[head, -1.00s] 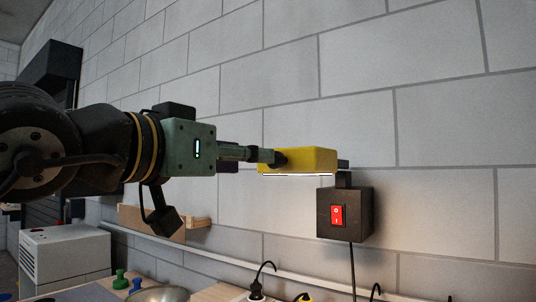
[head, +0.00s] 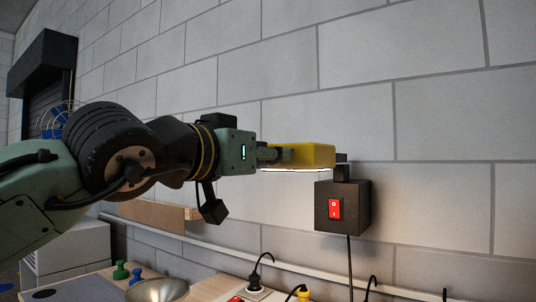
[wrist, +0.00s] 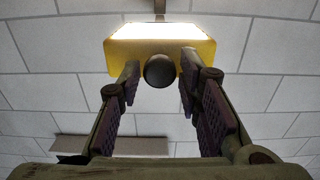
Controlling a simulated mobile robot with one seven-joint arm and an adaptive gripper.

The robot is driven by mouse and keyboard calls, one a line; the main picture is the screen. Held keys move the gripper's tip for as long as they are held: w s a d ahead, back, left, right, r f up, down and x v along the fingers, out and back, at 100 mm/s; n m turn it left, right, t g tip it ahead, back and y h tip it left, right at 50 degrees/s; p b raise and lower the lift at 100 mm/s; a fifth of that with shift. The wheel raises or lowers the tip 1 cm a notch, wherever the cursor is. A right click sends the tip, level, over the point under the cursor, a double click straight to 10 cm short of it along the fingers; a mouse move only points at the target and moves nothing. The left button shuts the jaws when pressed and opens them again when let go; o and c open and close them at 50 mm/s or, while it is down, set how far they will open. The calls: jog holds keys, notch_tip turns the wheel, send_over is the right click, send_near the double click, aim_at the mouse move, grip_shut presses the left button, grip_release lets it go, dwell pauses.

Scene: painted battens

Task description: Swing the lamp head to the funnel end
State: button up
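The yellow lamp head (head: 305,155) sticks out to the left from a black wall box (head: 343,207) with a red switch. Its underside is lit. In the wrist view the lamp head (wrist: 160,42) is straight ahead, with a dark round knob (wrist: 160,71) on its near end. My gripper (head: 283,154) is at the left end of the lamp head. In the wrist view my gripper (wrist: 158,76) is open, with one finger on each side of the knob and gaps showing between. A shiny metal round thing (head: 157,291) is cut off below; I cannot tell whether it is the funnel.
A pale block wall runs close behind the lamp. Below are a wall rail (head: 235,257), plugs in a power strip (head: 255,293), and a bench with green (head: 121,271) and blue pegs. A wooden batten (head: 150,215) is under my wrist.

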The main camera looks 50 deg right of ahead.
grip_shut()
dwell(0.4)
jog(key=shift+w, duration=0.1)
